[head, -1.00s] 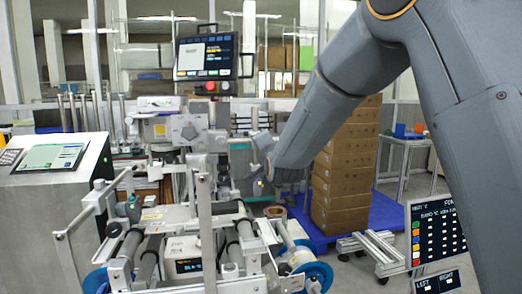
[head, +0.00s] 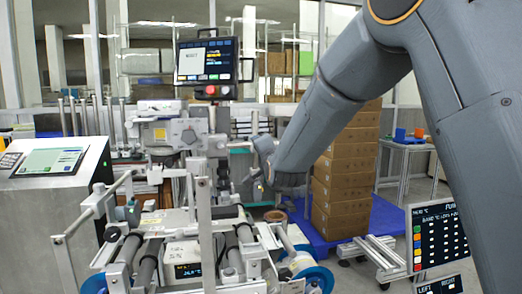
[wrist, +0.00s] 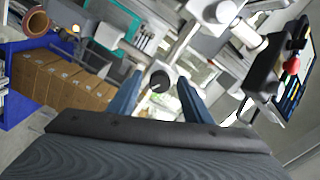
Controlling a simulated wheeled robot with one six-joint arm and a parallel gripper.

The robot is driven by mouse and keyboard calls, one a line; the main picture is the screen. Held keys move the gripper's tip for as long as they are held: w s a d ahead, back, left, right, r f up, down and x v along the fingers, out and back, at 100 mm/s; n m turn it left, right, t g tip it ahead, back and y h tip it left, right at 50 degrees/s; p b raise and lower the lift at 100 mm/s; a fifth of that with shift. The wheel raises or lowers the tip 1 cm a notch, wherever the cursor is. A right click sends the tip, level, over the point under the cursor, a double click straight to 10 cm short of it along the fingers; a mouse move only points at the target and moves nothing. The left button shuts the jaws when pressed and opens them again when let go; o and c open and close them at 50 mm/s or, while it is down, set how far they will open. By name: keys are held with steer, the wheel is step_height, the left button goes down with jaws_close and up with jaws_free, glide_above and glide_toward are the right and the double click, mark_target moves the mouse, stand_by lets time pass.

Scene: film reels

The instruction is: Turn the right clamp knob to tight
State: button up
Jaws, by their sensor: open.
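My gripper (wrist: 158,84) is open with nothing between the fingers that I can see held; I cannot tell whether a finger touches the knob. In the head view, my arm reaches down to the machine's right side, and its end (head: 264,172) is beside the upright posts. My fingertips and the right clamp knob are not clear there. The labelling machine (head: 190,222) with its rollers and rails stands in front.
A monitor with a red button (head: 207,62) stands above the machine. Stacked cardboard boxes (head: 345,180) stand on a blue pallet (head: 385,218) behind my arm. A grey control cabinet (head: 50,215) is at left. A blue reel (head: 316,277) is at the machine's lower right.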

steer(key=b+v, duration=0.1)
steer(key=v, duration=0.6)
steer(key=shift+s, duration=0.35)
steer(key=shift+d, duration=0.2)
steer(key=s+d+f+n+g+h+p, duration=0.25)
steer(key=s+d+f+g, duration=0.25)
steer(key=s+d+f, duration=0.3)
steer(key=s+d+f+n+g+h+p, duration=0.1)
steer(key=s+d+f+n+g, duration=0.35)
steer(key=f, duration=0.45)
steer(key=s+d+f+n+g, duration=0.1)
steer(key=s+d+f+g, duration=0.1)
steer(key=s, duration=0.6)
steer(key=s+d+f+n+g+h+p, duration=0.1)
steer(key=s+d+f+g, duration=0.1)
steer(key=s, duration=0.7)
steer(key=s+d+f+g+p, duration=0.1)
steer(key=s+d+g, duration=0.3)
steer(key=s, duration=0.4)
steer(key=shift+s+d+f+n, duration=0.2)
steer(key=shift+d+f+n, duration=0.2)
steer(key=shift+d+f, duration=0.35)
steer(key=shift+h, duration=0.25)
